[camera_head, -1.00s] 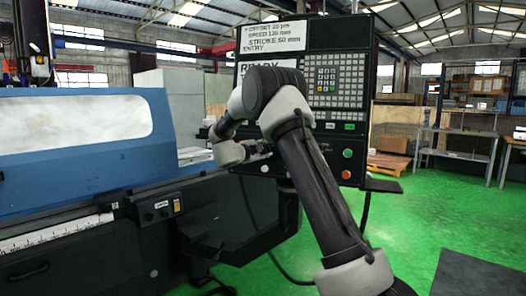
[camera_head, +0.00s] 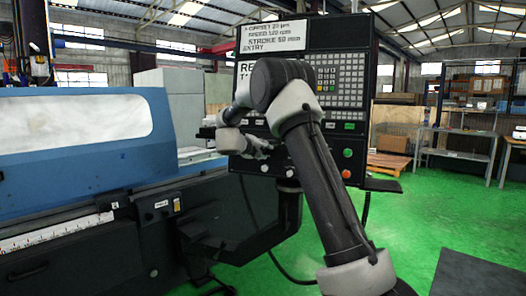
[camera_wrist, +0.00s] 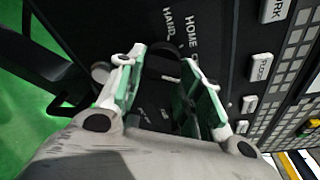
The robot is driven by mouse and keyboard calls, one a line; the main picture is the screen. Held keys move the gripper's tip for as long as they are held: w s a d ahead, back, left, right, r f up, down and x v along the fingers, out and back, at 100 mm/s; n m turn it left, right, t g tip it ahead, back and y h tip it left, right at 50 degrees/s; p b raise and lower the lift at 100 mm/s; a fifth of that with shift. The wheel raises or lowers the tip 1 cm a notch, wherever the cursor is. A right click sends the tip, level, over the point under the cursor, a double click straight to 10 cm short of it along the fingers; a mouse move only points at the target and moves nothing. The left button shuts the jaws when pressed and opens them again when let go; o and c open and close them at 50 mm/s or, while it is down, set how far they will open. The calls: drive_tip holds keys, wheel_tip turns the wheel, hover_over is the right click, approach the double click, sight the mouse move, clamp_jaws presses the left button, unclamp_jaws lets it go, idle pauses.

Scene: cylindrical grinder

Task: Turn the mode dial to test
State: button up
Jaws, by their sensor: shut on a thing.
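The mode dial (camera_wrist: 161,62) is a dark round knob on the black control panel, seen in the wrist view between my fingertips. White labels HOME and HAND are printed beside it; other lettering lies below, partly behind the fingers. My gripper (camera_wrist: 160,68) has a finger on each side of the dial and is shut on it. The dial's pointer is not clear, so its setting cannot be read. In the head view my gripper (camera_head: 262,146) is at the lower left of the control console (camera_head: 340,38), and the dial is hidden there.
White keys (camera_wrist: 261,67) line the panel to the right in the wrist view. Green and red round buttons (camera_head: 347,160) sit at the console's lower right. The blue grinder (camera_head: 60,150) stands at left.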

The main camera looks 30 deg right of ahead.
drive_tip(key=m+y, duration=0.1)
drive_tip(key=m, duration=0.3)
drive_tip(key=shift+f, duration=0.15)
drive_tip(key=shift+m, duration=0.4)
drive_tip(key=o, duration=1)
drive_tip(key=shift+a, duration=0.15)
drive_tip(key=shift+s+a+r, duration=0.2)
drive_tip(key=shift+a+r, duration=0.05)
drive_tip(key=v, duration=1.1)
drive_tip(key=shift+s+d, duration=0.1)
drive_tip(key=shift+s, duration=0.1)
